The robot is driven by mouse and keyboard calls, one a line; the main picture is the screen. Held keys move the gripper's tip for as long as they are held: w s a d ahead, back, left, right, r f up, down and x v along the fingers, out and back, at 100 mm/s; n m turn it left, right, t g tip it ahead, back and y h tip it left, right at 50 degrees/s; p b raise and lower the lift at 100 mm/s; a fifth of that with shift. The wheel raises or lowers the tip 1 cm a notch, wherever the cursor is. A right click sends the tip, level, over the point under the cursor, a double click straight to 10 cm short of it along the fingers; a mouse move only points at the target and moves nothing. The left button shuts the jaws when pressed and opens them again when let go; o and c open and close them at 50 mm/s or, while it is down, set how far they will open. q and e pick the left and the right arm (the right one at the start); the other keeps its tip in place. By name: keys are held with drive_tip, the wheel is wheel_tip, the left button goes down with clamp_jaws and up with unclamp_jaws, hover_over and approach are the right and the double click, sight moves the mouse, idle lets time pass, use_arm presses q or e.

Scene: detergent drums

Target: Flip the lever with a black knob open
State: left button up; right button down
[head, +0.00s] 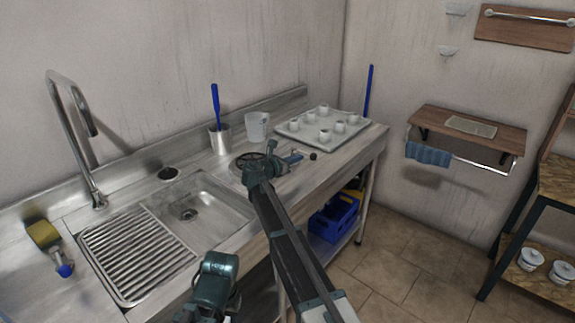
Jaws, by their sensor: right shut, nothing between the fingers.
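A small black knob (313,156) shows on the steel counter, just right of a blue-grey fitting (293,159). I take it for the lever's knob; the lever itself is too small and partly covered to tell its angle. My right arm reaches up from the bottom of the head view. Its gripper (273,152) is shut and empty, over the counter to the left of the knob. I cannot tell whether it touches the fitting. A teal part of my left arm shows at the bottom, but its gripper is not seen.
A white tray (295,127) with several small white cups stands behind the knob. A clear cup (257,127) and a steel holder (220,140) with a blue-handled tool stand to the left. The sink (210,205) and a tall faucet (63,130) lie further left. A blue crate (333,219) sits below the counter.

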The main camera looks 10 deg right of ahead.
sight(308, 155)
drive_tip(key=shift+x, duration=1.45)
drive_tip(key=shift+s, duration=0.1)
drive_tip(key=shift+d+n+t+y, duration=0.4)
drive_tip(key=shift+n+t, duration=0.1)
drive_tip(key=shift+d+n+t+y, duration=0.45)
drive_tip(key=shift+n+t+y, duration=0.15)
drive_tip(key=n+t+y, duration=0.1)
drive_tip(key=w+d+n+t+y, duration=0.1)
drive_tip(key=y, duration=0.1)
drive_tip(key=d+n+y, duration=0.1)
drive_tip(key=n, duration=0.1)
drive_tip(key=shift+w+r+t+y, duration=0.1)
drive_tip(key=shift+w+t+y, duration=0.15)
drive_tip(key=shift+t+y, duration=0.15)
drive_tip(key=shift+w+d, duration=0.55)
drive_tip(key=shift+w, duration=0.35)
drive_tip(key=shift+w+d, duration=0.6)
drive_tip(key=shift+w, duration=0.3)
drive_tip(key=shift+w+d, duration=0.1)
drive_tip(key=shift+w, duration=1.55)
